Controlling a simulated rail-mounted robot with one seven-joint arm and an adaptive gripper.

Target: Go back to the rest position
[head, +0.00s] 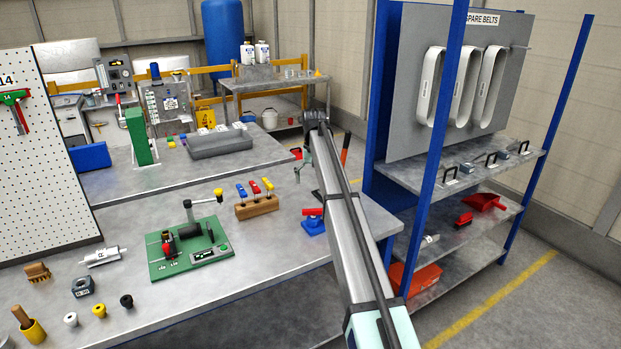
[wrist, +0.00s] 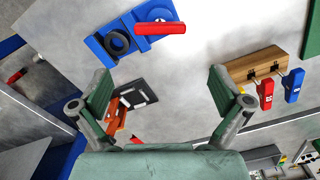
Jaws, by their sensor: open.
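My gripper (head: 302,166) hangs from the end of my arm above the back right part of the front bench (head: 130,300) in the head view, partly hidden behind the arm. In the wrist view my gripper (wrist: 160,88) has its two green-padded fingers wide apart with nothing held between them. Beyond the fingers are a blue fixture with a red handle (wrist: 160,29) and a wooden block (wrist: 255,65) with coloured-handled tools. Neither is touched.
A green board fixture (head: 190,248) and the wooden block (head: 257,208) stand on the front bench. A blue-post shelf rack (head: 455,175) with spare belts rises right of my arm. A pegboard (head: 45,160) stands at left. Yellow-lined floor (head: 490,310) is clear at lower right.

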